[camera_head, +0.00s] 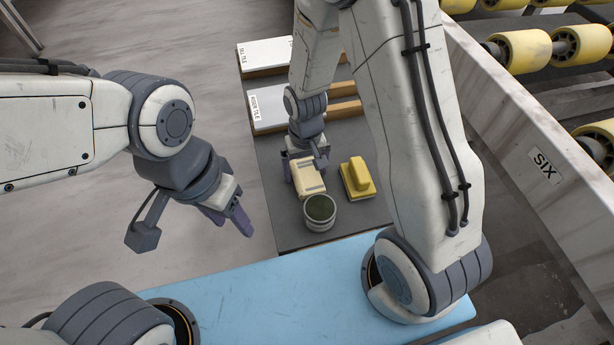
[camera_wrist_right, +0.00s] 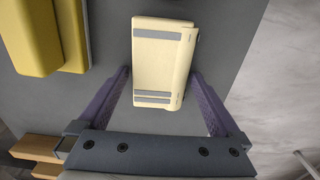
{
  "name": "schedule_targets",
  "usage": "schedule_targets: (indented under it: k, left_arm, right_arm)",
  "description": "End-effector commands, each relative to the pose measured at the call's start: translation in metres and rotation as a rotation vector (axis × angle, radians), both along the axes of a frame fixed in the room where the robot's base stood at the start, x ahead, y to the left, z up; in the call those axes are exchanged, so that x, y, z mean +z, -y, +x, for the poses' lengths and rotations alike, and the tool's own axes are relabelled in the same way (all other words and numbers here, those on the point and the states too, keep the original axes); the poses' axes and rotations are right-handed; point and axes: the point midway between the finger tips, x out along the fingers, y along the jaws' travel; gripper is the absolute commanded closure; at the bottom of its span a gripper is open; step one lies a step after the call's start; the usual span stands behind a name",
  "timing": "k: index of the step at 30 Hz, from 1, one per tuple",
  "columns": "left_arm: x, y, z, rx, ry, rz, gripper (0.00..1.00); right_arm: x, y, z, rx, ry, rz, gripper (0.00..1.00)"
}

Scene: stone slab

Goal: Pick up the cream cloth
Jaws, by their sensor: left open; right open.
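The cream cloth (camera_head: 308,178) is a folded block with grey stripes, lying on the dark grey slab (camera_head: 290,232). In the right wrist view the cloth (camera_wrist_right: 160,65) lies ahead of and partly between the open fingers of my right gripper (camera_wrist_right: 163,90), with a gap on each side. In the head view my right gripper (camera_head: 307,162) is at the cloth's far end, partly hiding it. My left gripper (camera_head: 240,222) is open and empty over the floor, left of the slab.
A yellow block-shaped tool (camera_head: 358,178) is right of the cloth; a round dark-topped container (camera_head: 320,211) stands just in front. Two labelled white-topped boxes (camera_head: 264,54) lie at the back. A wall marked SIX (camera_head: 545,165) and yellow rollers (camera_head: 522,50) are at right.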

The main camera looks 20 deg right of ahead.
Motion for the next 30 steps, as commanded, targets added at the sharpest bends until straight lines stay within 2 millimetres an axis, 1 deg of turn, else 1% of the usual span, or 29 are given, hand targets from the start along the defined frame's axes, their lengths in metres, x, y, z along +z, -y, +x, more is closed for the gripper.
schedule_targets:
  k: [1, 2, 3, 5, 6, 7, 13, 17, 20, 23, 25, 30]
  left_arm:
    - [0.000, 0.000, 0.000, 0.000, 0.000, 0.000, 0.50]
    - [0.000, 0.000, 0.000, 0.000, 0.000, 0.000, 0.50]
    - [0.000, 0.000, 0.000, 0.000, 0.000, 0.000, 0.50]
    - [0.000, 0.000, 0.000, 0.000, 0.000, 0.000, 0.50]
    - [0.000, 0.000, 0.000, 0.000, 0.000, 0.000, 0.50]
    - [0.000, 0.000, 0.000, 0.000, 0.000, 0.000, 0.50]
    - [0.000, 0.000, 0.000, 0.000, 0.000, 0.000, 0.50]
    - [0.003, 0.000, 0.000, 0.000, 0.000, 0.000, 0.50]
    - [0.007, 0.000, 0.000, 0.000, 0.000, 0.000, 0.50]
    - [0.014, 0.000, 0.000, 0.000, 0.000, 0.000, 0.50]
    - [0.019, 0.000, 0.000, 0.000, 0.000, 0.000, 0.50]
    - [0.025, 0.000, 0.000, 0.000, 0.000, 0.000, 0.50]
  right_arm:
    - [0.000, 0.000, 0.000, 0.000, 0.000, 0.000, 0.08]
    - [0.000, 0.000, 0.000, 0.000, 0.000, 0.000, 0.19]
    - [0.000, 0.000, 0.000, 0.000, 0.000, 0.000, 0.34]
    - [0.000, 0.000, 0.000, 0.000, 0.000, 0.000, 0.57]
    - [0.000, 0.000, 0.000, 0.000, 0.000, 0.000, 0.73]
    - [0.000, 0.000, 0.000, 0.000, 0.000, 0.000, 0.74]
    - [0.001, 0.000, 0.000, 0.000, 0.000, 0.000, 0.74]
    - [0.006, 0.000, 0.000, 0.000, 0.001, 0.000, 0.74]
    - [0.016, 0.000, 0.001, 0.000, 0.002, 0.000, 0.74]
    - [0.033, 0.000, 0.001, 0.000, 0.004, 0.001, 0.74]
    - [0.048, 0.000, 0.001, 0.000, 0.005, 0.001, 0.74]
    - [0.065, 0.027, -0.022, -0.006, 0.001, 0.000, 0.74]
